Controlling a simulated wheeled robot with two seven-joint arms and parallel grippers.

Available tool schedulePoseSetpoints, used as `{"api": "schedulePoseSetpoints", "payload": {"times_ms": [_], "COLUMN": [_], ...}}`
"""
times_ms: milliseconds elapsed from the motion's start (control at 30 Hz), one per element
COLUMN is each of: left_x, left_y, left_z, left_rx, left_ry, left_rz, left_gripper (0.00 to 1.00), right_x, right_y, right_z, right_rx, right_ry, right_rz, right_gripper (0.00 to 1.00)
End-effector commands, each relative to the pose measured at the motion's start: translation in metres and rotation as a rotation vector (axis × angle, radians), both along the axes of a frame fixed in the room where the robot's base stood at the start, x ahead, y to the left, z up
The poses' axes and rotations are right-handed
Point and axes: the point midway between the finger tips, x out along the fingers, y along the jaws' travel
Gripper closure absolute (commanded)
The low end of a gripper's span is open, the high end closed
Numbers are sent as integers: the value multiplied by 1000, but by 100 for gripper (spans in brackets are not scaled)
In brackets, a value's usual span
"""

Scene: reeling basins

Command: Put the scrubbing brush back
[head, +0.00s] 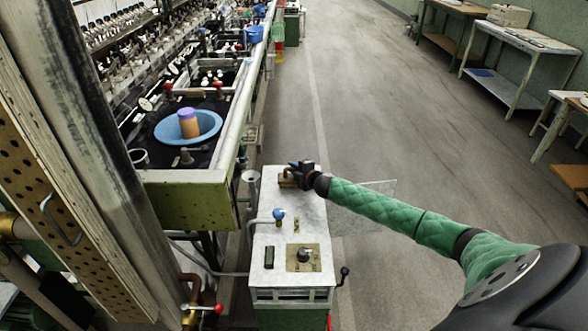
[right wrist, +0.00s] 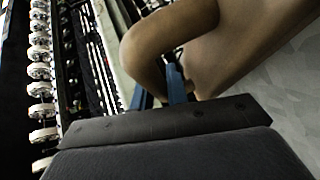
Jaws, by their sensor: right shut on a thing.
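The scrubbing brush, a brown wooden piece (head: 286,181), is at the far end of the white cabinet top. My right gripper (head: 296,172) is shut on it there. In the right wrist view the brush (right wrist: 165,38) looms large and smooth, with the blue fingers (right wrist: 165,88) against it. I cannot tell whether it rests on the cabinet top or is just above it. Its bristles are not visible. My left gripper is not in view.
The white cabinet (head: 270,235) carries a blue-handled tap (head: 278,214) and a knob panel (head: 303,257). A blue basin (head: 210,125) with an orange, purple-topped cylinder (head: 188,126) sits in the machine at left. The floor (head: 400,110) at right is open; tables line the wall.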

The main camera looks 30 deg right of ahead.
Motion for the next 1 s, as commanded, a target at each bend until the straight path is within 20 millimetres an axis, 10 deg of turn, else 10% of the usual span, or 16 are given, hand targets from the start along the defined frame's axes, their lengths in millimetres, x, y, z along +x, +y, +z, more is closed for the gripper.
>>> {"api": "schedulePoseSetpoints", "payload": {"times_ms": [200, 233, 333, 1000], "left_x": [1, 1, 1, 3], "left_y": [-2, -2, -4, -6], "left_z": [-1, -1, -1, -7], "left_rx": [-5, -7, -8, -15], "left_ry": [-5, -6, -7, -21], "left_rz": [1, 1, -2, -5], "left_gripper": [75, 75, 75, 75], "right_x": [0, 0, 0, -38], "right_y": [0, 0, 0, -4], "right_z": [-3, -2, -2, 6], "right_rx": [0, 0, 0, -2], "right_ry": [0, 0, 0, 2], "right_rz": [0, 0, 0, 1], "right_gripper": [100, 81, 63, 63]}}
